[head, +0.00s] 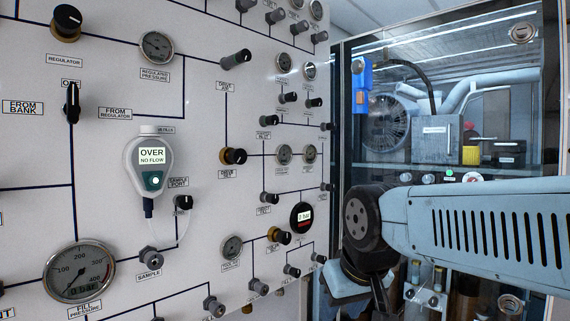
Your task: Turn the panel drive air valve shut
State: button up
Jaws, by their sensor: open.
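The valve that looks like the drive air valve (236,60) is a grey and black knob on a stub at the upper middle of the white panel, in the head view. The small label below it seems to read drive air, but it is too small to be sure. Its handle points out to the right; whether it is open or shut I cannot tell. Below it on the same line is a brass and black knob (233,156). My arm reaches in from the right and bends down in front of the cabinet, well apart from the valve. My gripper is not visible.
The panel holds several more knobs and gauges, among them a regulator knob (67,22), a regulated pressure gauge (157,47) and a fill pressure gauge (79,270). A glazed cabinet (440,90) stands at the right.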

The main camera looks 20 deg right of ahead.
aim_at(243, 56)
jog(key=z, duration=0.1)
jog(key=i, duration=0.15)
jog(key=u, duration=2.4)
jog(key=k, duration=0.45)
jog(key=z, duration=0.8)
jog(key=k, duration=0.7)
jog(key=z, duration=1.55)
jog(key=i, duration=1.35)
jog(key=u, duration=0.5)
